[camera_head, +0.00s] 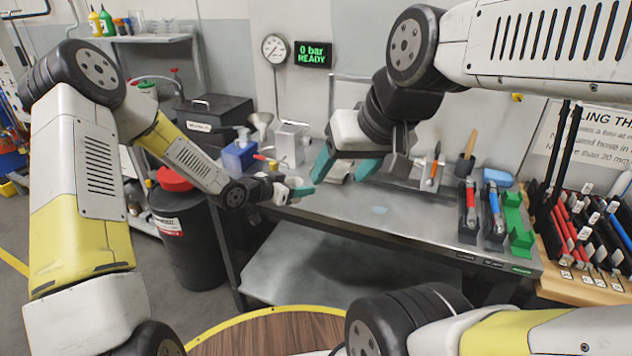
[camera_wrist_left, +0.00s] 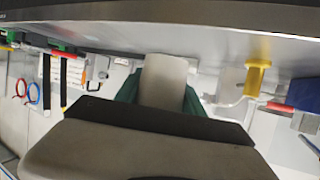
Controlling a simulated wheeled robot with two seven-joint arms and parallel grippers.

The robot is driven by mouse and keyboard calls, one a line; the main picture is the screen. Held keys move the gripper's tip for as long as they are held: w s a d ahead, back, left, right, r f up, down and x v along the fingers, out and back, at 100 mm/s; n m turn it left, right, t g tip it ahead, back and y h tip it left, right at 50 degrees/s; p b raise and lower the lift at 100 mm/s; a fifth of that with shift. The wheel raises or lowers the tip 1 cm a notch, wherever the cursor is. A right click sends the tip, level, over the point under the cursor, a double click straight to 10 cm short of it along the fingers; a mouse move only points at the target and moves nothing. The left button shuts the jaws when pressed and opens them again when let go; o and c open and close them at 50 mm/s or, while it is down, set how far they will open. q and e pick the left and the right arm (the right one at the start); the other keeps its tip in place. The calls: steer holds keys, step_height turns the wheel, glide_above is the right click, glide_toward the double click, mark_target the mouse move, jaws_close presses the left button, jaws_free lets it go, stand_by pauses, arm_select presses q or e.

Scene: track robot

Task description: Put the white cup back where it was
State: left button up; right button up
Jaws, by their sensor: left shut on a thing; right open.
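The white cup (camera_head: 293,182) is held in my left gripper (camera_head: 297,188) above the left end of the metal workbench (camera_head: 400,215). In the left wrist view the pale cup (camera_wrist_left: 165,80) is between the two teal fingers of the left gripper (camera_wrist_left: 162,95), which are shut on it. My arm hides part of the cup. My right gripper (camera_head: 343,166) is open and empty, its teal fingers apart over the middle of the bench.
A blue box (camera_head: 238,158) and a clear block (camera_head: 291,145) stand behind the left gripper. Trays with red (camera_head: 470,210) and blue tools (camera_head: 494,212) and a green holder (camera_head: 518,228) are at the right. The bench's front middle is mostly clear. A black bin (camera_head: 185,235) stands left.

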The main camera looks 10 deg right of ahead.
arm_select(q)
glide_above(328, 197)
steer(key=shift+s+a+f, duration=0.2)
steer(key=shift+f, duration=0.25)
steer(key=shift+w+d+f, duration=0.1)
steer(key=shift+d+f, duration=0.1)
steer(key=shift+f, duration=1.55)
steer(key=shift+f, duration=0.1)
steer(key=o, duration=1.3)
